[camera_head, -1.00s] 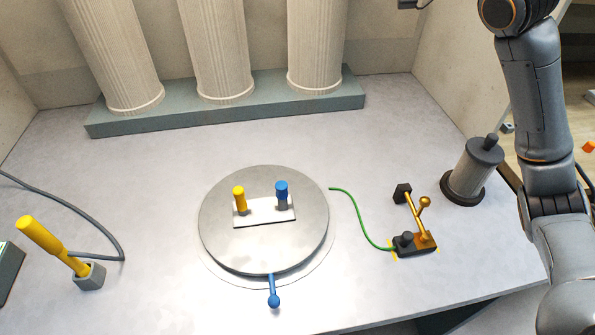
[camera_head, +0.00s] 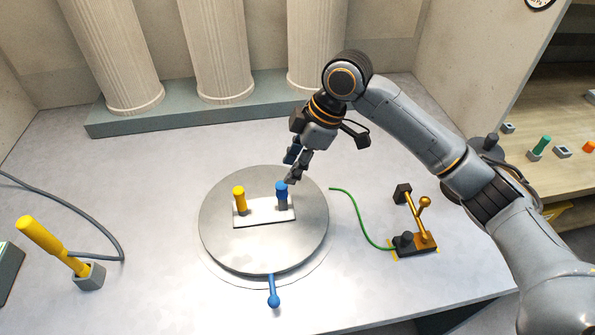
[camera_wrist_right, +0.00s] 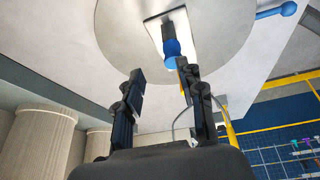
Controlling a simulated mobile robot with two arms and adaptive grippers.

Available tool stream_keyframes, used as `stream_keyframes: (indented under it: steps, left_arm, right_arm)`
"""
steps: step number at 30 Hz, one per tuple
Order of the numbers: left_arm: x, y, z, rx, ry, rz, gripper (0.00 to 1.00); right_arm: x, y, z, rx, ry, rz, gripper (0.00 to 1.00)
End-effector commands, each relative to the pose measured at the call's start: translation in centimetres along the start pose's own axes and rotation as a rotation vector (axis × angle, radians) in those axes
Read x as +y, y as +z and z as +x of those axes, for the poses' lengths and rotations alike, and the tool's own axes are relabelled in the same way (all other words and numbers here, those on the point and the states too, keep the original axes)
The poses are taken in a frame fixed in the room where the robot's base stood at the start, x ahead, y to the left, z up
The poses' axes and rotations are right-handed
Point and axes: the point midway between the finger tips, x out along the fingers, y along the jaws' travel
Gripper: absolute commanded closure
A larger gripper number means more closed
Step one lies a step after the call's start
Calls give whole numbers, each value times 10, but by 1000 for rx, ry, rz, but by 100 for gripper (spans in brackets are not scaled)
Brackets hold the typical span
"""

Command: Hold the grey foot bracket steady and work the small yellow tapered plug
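A small yellow plug (camera_head: 239,196) stands upright at the left end of a white plate (camera_head: 262,216) on the round grey turntable (camera_head: 225,250). A blue plug (camera_head: 281,188) stands at the plate's right end in a grey holder (camera_head: 283,204). I cannot tell which grey part is the foot bracket. My right gripper (camera_head: 292,168) is open and empty, just above and behind the blue plug. In the right wrist view, its two fingers (camera_wrist_right: 160,72) are spread apart, with the blue plug (camera_wrist_right: 171,47) beyond their tips. My left gripper is not in view.
A larger yellow handle (camera_head: 45,240) leans in a grey block (camera_head: 90,277) at left. A blue-knobbed lever (camera_head: 273,292) sticks out at the turntable's front. A black and gold fixture (camera_head: 416,243) with a green cable stands right. Columns (camera_head: 216,55) line the back.

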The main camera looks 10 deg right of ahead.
Motion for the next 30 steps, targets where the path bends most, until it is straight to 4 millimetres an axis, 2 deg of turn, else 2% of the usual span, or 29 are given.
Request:
stream_keyframes:
  steps: [6, 21, 29, 30]
  left_arm:
    - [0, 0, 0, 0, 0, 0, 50]
    - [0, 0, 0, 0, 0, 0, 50]
    - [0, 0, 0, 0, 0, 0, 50]
    - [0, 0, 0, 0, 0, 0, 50]
  right_arm:
    - [-14, 13, 16, -48, -85, -68, 61]
    - [-19, 16, 76, -47, -85, -65, 61]
    - [-20, 17, 90, -47, -82, -66, 61]
    - [-19, 17, 90, -47, -81, -66, 67]
